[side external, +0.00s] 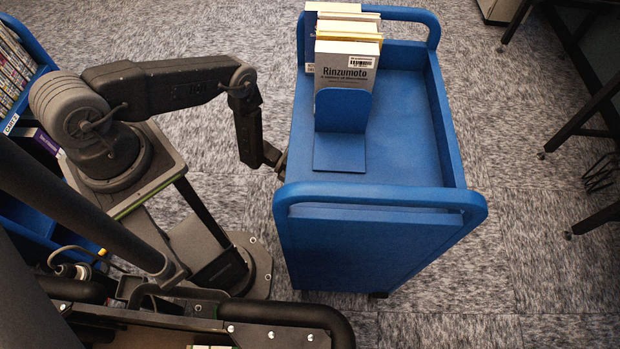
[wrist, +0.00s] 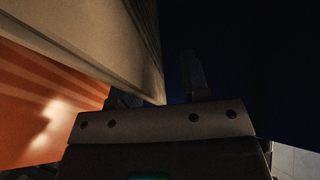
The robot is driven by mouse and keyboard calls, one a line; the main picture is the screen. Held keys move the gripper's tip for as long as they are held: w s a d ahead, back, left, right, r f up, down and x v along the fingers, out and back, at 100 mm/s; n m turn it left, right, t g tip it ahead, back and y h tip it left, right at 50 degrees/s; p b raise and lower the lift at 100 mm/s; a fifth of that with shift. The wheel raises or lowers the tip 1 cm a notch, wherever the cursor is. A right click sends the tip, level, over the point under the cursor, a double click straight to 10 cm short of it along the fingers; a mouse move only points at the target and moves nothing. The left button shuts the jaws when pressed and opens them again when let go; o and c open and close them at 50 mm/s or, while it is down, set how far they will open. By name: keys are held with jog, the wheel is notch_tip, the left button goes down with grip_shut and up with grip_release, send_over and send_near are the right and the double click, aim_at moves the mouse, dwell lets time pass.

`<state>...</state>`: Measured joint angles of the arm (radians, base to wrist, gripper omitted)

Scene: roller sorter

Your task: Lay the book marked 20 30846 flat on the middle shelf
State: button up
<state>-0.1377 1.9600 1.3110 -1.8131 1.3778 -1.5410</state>
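My gripper (wrist: 156,100) is low at the left side of the blue cart (side external: 455,130); in the side view its end is hidden by the cart. In the dark wrist view one finger stands upright right of centre, with a dark gap between it and a pale slab (wrist: 90,40). The other finger is mostly hidden behind the slab. The fingers look spread apart. The slab may be a book, but no marking shows on it. I cannot make out a book marked 20 30846 or the middle shelf in either view.
On the cart top, several upright books stand behind a blue bookend (side external: 340,150); the front one (side external: 345,75) reads Rinzumoto. The top's front and right are clear. An orange surface (wrist: 40,105) lies left in the wrist view. A blue bookcase (side external: 35,50) stands at the far left.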

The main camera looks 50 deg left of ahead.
jog(key=shift+a, duration=0.1)
jog(key=v, duration=1.3)
jog(key=shift+s+a, duration=0.2)
jog(key=shift+a, duration=0.1)
